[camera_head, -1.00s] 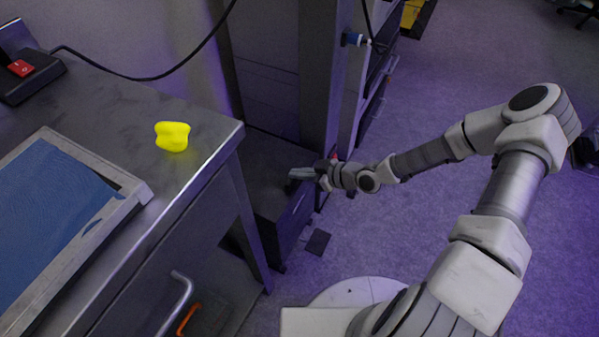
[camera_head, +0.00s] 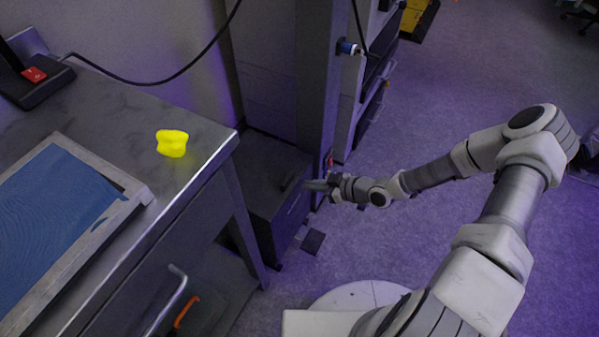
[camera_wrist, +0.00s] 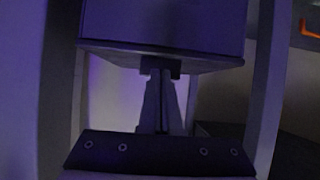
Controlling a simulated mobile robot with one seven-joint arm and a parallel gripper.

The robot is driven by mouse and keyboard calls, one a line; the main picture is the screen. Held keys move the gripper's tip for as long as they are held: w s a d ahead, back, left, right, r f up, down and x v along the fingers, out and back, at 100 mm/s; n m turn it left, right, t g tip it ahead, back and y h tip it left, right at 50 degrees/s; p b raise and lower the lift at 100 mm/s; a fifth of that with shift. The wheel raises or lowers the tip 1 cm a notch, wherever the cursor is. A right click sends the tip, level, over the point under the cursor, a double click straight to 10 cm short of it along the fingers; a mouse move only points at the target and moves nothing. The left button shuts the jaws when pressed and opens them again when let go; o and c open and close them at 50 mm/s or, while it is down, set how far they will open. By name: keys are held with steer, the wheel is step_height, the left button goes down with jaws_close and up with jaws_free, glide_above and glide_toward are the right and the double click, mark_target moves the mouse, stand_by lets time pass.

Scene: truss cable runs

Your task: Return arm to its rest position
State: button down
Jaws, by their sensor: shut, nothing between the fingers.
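My gripper (camera_head: 318,185) is at the end of my arm, which reaches in from the right side of the head view. It points left, over the floor by the dark cabinet beside the metal table. Its fingers are together and hold nothing. In the wrist view the closed fingers (camera_wrist: 162,102) show in the middle, in front of a dark boxy surface. My arm is bent, with its elbow raised at the right.
A metal table (camera_head: 205,130) at left carries a yellow lump (camera_head: 172,143) and a framed blue panel (camera_head: 50,215). A dark drawer cabinet (camera_head: 270,195) stands close to my gripper. A black cable (camera_head: 160,80) hangs above. Open floor (camera_head: 460,90) lies to the right.

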steer(key=w+d+r+m+g+h, duration=0.1)
steer(key=d+r+h, duration=0.2)
steer(key=d, duration=0.3)
steer(key=w+d+r+h, duration=0.1)
steer(key=d+r+h, duration=0.25)
steer(key=d, duration=0.35)
steer(key=s+d+r+m+h, duration=0.1)
steer(key=d+r+m+h, duration=0.15)
steer(key=r, duration=0.45)
steer(key=s+d+r+m+h, duration=0.1)
steer(key=d+r+h, duration=0.25)
steer(key=r, duration=0.45)
steer(key=s+r+m, duration=0.5)
steer(key=s+r, duration=0.3)
steer(key=r, duration=0.6)
steer(key=s+a+r+m+t+y+p, duration=0.1)
steer(key=s+a+r+m, duration=0.1)
steer(key=s+a+r, duration=0.35)
steer(key=s+a+r+m+y+p, duration=0.1)
steer(key=s+a+r, duration=0.15)
steer(key=s, duration=0.65)
step_height(320, 180, up, 22)
steer(key=p, duration=2.2)
steer(key=shift+w+d+r, duration=0.15)
steer(key=shift+w+d, duration=0.1)
steer(key=shift+d, duration=0.2)
